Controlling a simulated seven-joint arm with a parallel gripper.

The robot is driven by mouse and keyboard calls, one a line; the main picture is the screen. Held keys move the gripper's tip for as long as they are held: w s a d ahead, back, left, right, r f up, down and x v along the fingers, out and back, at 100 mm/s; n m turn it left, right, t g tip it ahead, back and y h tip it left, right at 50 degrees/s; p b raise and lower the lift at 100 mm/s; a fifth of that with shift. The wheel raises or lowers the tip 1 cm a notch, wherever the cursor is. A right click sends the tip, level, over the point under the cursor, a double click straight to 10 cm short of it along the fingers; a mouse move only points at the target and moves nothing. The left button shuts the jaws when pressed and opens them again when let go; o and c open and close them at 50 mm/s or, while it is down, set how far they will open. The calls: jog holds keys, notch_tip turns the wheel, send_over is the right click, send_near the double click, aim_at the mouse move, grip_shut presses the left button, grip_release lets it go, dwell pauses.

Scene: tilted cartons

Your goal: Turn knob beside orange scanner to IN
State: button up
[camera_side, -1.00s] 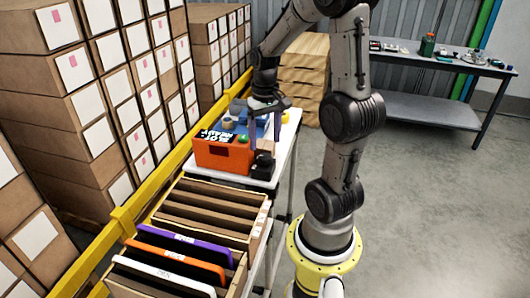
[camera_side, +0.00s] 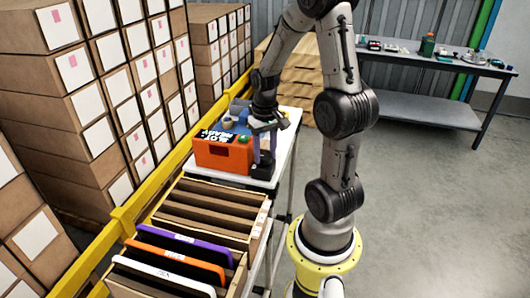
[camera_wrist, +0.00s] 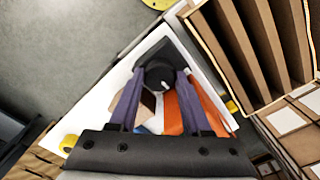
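The orange scanner (camera_side: 222,155) is a box with a dark label and a green button, standing on a white-topped cart. The dark knob unit (camera_side: 262,169) stands beside its right end. In the wrist view the round black knob (camera_wrist: 160,76) has a white pointer mark and sits on a dark square base. My gripper (camera_side: 264,155) points down above the knob unit. Its purple fingers (camera_wrist: 160,72) are apart, with the knob between their tips in the wrist view. Small gaps seem to show, but contact is unclear. The IN marking is not readable.
Cartons with slots (camera_side: 212,210) stand in front of the scanner, one holding purple, orange and white panels. Blue and grey items (camera_side: 236,118) lie behind the scanner. A yellow rail (camera_side: 150,188) and stacked boxes (camera_side: 85,110) are on the left.

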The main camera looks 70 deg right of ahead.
grip_shut()
jog(key=n, duration=0.4)
jog(key=shift+n, duration=2.4)
jog(key=shift+r, duration=0.1)
jog(key=o, duration=0.8)
grip_release()
